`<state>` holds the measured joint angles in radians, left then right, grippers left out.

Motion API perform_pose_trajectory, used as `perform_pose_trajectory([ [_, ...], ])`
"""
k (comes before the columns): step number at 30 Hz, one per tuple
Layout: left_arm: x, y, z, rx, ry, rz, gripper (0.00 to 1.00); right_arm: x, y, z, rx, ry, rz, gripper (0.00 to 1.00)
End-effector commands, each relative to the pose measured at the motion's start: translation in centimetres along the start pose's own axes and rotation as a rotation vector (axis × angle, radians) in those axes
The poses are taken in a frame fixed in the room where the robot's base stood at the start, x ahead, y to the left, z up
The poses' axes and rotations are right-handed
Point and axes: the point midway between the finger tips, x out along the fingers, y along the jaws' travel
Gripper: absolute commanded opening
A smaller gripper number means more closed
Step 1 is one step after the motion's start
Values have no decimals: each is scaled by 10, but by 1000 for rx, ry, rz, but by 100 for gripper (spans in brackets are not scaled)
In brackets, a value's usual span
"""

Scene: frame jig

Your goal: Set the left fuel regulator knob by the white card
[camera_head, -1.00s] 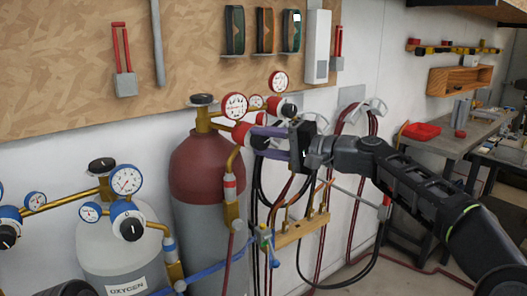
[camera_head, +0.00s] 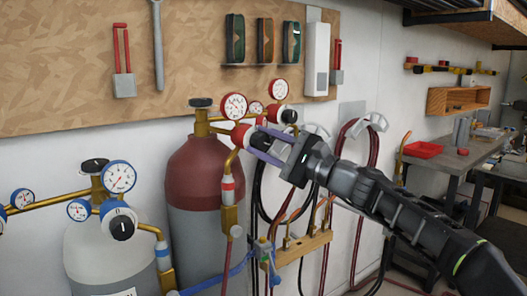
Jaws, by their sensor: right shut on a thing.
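The dark red fuel cylinder (camera_head: 192,172) stands at the middle left with brass fittings on top. The left fuel regulator has a red body (camera_head: 238,135) and a red-rimmed gauge (camera_head: 235,106) above it. My right gripper (camera_head: 257,141) comes in from the right, its purple fingers shut on the dark knob (camera_head: 259,140) of this regulator. The fingers partly cover the knob, and its setting cannot be read. A second red regulator with a dark knob (camera_head: 289,116) sits just behind to the right. I cannot make out a white card for certain. My left gripper is not in view.
The oxygen cylinder (camera_head: 100,240) with blue gauges stands at lower left. Hoses and a wooden torch rack (camera_head: 303,246) hang below my right gripper. A white box (camera_head: 317,60) is on the wall. A bench with a red tray (camera_head: 423,149) stands at the right.

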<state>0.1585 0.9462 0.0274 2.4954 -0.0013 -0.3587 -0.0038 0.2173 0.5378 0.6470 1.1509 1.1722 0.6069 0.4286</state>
Motion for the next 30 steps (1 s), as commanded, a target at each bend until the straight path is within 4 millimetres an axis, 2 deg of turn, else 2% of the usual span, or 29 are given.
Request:
perform_pose_trajectory([
  [15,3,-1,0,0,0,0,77,0,1,-1,28,3,-9,0],
  [16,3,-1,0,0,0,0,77,0,1,-1,28,3,-9,39],
  [23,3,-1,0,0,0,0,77,0,1,-1,27,2,-10,58],
  [30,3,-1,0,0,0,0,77,0,0,0,27,1,-10,59],
])
